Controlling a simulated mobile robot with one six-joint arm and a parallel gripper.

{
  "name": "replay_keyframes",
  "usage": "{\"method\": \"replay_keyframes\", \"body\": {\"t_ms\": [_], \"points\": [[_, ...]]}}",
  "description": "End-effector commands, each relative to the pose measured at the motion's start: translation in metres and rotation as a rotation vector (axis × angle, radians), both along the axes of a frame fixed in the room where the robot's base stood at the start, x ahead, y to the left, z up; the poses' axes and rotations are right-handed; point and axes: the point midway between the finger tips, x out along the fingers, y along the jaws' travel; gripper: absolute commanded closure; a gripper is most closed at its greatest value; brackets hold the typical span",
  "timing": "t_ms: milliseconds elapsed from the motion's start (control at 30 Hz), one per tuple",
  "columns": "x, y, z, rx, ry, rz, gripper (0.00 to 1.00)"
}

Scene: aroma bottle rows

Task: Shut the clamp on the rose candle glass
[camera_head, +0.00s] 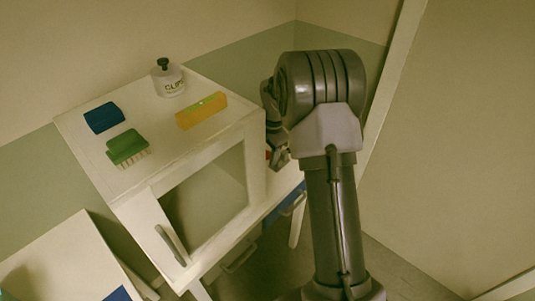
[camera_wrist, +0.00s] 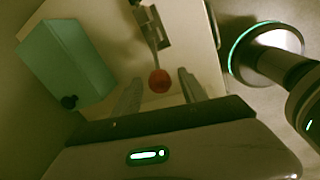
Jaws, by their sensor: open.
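A small round red thing (camera_wrist: 159,81), which I take for the rose candle glass, shows in the wrist view on a pale surface. My gripper (camera_wrist: 160,77) is open, with one finger on each side of it. Gaps show between both fingers and the red thing; I cannot tell its depth relative to the fingertips. In the head view my gripper (camera_head: 279,157) is beside the right side of the white cabinet, largely hidden by my arm. A bit of red (camera_head: 268,154) shows there.
The white cabinet (camera_head: 185,150) has its door ajar. On top are a labelled bottle (camera_head: 169,80), a yellow block (camera_head: 201,111), a blue item (camera_head: 103,117) and a green brush (camera_head: 127,148). In the wrist view, a teal box (camera_wrist: 68,60) and a metal fitting (camera_wrist: 151,27) are near.

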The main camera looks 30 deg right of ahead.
Motion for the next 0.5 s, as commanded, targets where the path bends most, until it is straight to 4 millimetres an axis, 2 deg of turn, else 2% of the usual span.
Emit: {"method": "replay_keyframes", "body": {"t_ms": [100,333,367,500], "points": [[0.0,-0.0001,0.0007,0.0,0.0,0.0,0.52],[-0.0001,-0.0001,0.0008,0.0,0.0,0.0,0.97],[-0.0001,-0.0001,0.0008,0.0,0.0,0.0,1.0],[-0.0001,-0.0002,0.0009,0.0,0.0,0.0,1.0]]}}
